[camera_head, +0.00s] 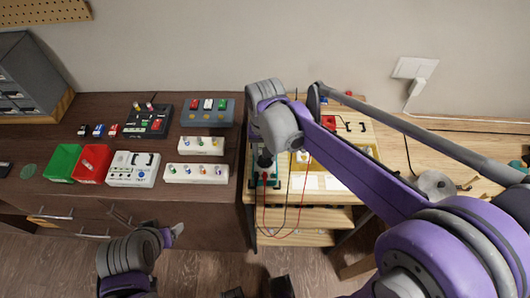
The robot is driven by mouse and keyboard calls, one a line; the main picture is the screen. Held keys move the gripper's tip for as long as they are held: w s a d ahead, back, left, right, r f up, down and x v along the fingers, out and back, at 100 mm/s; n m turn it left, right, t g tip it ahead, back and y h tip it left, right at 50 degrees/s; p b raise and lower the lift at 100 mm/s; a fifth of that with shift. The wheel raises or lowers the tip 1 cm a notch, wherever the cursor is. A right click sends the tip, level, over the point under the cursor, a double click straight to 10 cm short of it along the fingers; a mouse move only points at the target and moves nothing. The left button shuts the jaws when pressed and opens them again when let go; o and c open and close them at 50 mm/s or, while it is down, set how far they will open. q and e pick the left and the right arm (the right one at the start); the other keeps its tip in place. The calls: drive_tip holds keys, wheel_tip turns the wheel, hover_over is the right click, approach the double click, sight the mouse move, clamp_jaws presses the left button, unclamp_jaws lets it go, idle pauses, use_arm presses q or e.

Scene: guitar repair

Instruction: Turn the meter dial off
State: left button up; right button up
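The meter (275,183) is a dark green-edged device near the left edge of the light wooden bench, with red and black leads hanging down from its front. My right arm reaches across from the right, and my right gripper (265,160) is dark and points down right over the meter. The dial is hidden beneath it. I cannot tell whether its fingers are open or touch the dial. My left gripper (177,230) is low, in front of the dark cabinet and away from the meter; its fingers are too small to read.
The dark cabinet top (60,205) on the left holds a green bin (62,162), a red bin (92,164), a white box (134,170) and several pedal-like boards. A grey drawer unit (28,78) stands at the back left. A wall outlet (413,68) is behind the wooden bench (400,150).

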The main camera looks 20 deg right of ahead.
drive_tip(key=shift+r, duration=0.1)
wheel_tip(320, 180, up, 11)
drive_tip(key=shift+p, duration=0.4)
drive_tip(key=shift+f, duration=0.2)
idle(0.3)
drive_tip(key=s+d+f+n+t, duration=0.1)
drive_tip(key=s+d+f+t, duration=0.1)
drive_tip(key=s+f, duration=0.3)
drive_tip(key=s+d+f+n+t, duration=0.2)
drive_tip(key=s+f, duration=0.4)
drive_tip(key=s, duration=0.3)
drive_tip(key=shift+d+t, duration=0.8)
drive_tip(key=shift+d, duration=0.35)
